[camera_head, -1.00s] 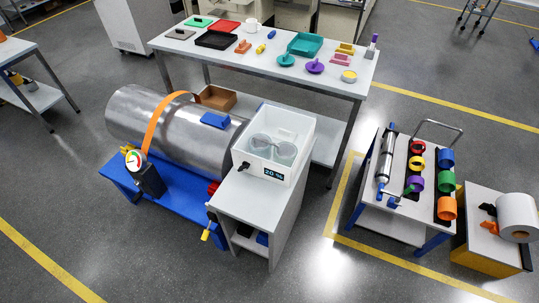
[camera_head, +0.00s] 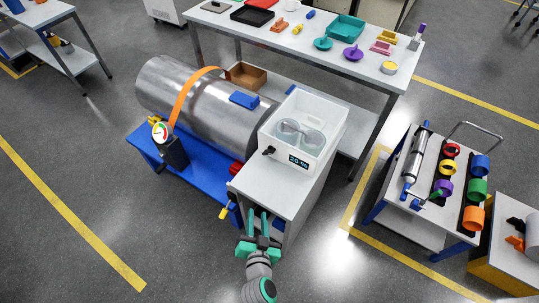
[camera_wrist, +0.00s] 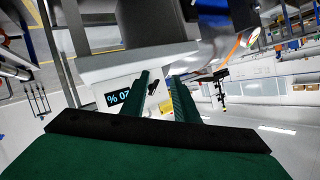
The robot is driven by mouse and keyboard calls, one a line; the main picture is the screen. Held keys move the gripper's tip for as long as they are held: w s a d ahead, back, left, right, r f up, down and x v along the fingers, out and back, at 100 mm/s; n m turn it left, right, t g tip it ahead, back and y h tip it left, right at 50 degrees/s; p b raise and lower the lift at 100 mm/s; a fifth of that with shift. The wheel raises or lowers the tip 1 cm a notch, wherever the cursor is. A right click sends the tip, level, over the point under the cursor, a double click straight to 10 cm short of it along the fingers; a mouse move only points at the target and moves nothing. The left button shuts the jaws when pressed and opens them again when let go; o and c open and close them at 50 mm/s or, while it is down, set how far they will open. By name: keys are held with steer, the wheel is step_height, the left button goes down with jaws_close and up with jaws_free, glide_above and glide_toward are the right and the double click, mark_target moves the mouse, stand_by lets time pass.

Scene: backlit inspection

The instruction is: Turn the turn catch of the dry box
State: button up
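The dry box (camera_head: 331,135) is a white box with a clear window over two round shapes, standing on a small grey cabinet (camera_head: 262,188). Its display (camera_head: 299,162) reads about 20 %. The black turn catch (camera_head: 268,151) is on the front face, left of the display. My gripper (camera_head: 258,213) has teal fingers and is open and empty. It is in front of the cabinet, apart from the box. In the wrist view, the display (camera_wrist: 118,97) shows upside down, and the dark catch (camera_wrist: 153,88) appears between the fingers of my gripper (camera_wrist: 160,76), partly hidden by one.
A metal cylinder (camera_head: 190,98) with an orange band lies on a blue stand (camera_head: 198,172) left of the cabinet. A yellow-ended handle (camera_head: 225,212) sticks out near my gripper. A cart (camera_head: 435,218) stands to the right. Floor in front is open.

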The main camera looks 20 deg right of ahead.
mark_target(269, 154)
steer(key=w+d+r+m+g+h, duration=0.1)
steer(key=w+d+r+m+h, duration=0.2)
steer(key=w, duration=0.4)
steer(key=w+d+r+m+h, duration=0.2)
steer(key=w+d+m, duration=0.1)
steer(key=w+m, duration=0.25)
steer(key=x, duration=1.1)
steer(key=shift+w+a+r, duration=0.15)
steer(key=shift+w+a, duration=0.05)
steer(key=shift+a, duration=0.1)
steer(key=shift+c, duration=0.3)
jaws_close()
